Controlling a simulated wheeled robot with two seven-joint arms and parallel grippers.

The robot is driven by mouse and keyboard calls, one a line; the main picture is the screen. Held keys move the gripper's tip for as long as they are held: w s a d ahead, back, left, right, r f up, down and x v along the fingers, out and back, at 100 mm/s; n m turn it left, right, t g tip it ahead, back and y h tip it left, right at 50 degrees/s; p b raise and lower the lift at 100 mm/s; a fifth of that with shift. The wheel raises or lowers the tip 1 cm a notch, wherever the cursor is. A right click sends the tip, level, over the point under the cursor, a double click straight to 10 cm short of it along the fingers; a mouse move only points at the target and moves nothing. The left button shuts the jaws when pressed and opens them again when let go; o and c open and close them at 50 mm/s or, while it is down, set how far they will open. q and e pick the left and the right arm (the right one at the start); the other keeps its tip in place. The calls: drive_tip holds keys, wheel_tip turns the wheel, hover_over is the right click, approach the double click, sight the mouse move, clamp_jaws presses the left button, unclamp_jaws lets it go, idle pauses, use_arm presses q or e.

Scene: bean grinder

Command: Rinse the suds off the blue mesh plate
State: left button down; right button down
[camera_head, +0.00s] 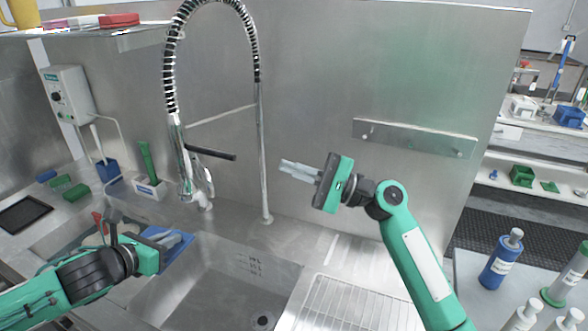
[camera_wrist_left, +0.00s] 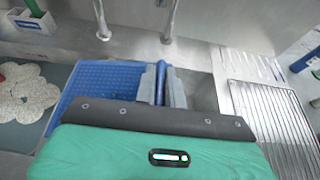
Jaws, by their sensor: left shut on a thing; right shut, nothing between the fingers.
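The blue mesh plate (camera_head: 180,252) is in my left gripper (camera_head: 172,240), over the left part of the sink basin. In the left wrist view the plate (camera_wrist_left: 98,82) spreads left of the fingers (camera_wrist_left: 160,84), which are shut on its right edge portion. No white suds stand out on its visible face; the rest is hidden by the gripper. The tall spring-hose faucet (camera_head: 170,70) stands behind, with its spray head (camera_head: 184,165) hanging above and beyond the plate. No water stream shows. My right gripper (camera_head: 298,171) is shut and empty, raised right of the faucet pipe.
The sink basin (camera_head: 225,285) is open below, with a wire drying rack (camera_head: 355,305) to its right. A green-handled brush (camera_head: 148,165) stands in a holder. A blue bottle (camera_head: 500,260) is far right.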

use_arm(q)
drive_tip(key=s+a+r, duration=0.1)
drive_tip(key=s+a+r+p, duration=0.1)
drive_tip(key=shift+a+r, duration=0.3)
drive_tip(key=shift+r, duration=0.05)
drive_tip(key=shift+s+a+r, duration=0.3)
drive_tip(key=shift+a+r, duration=0.05)
drive_tip(key=shift+a, duration=0.2)
drive_tip(key=shift+s+a+r, duration=0.15)
drive_tip(key=shift+r, duration=0.15)
idle(0.7)
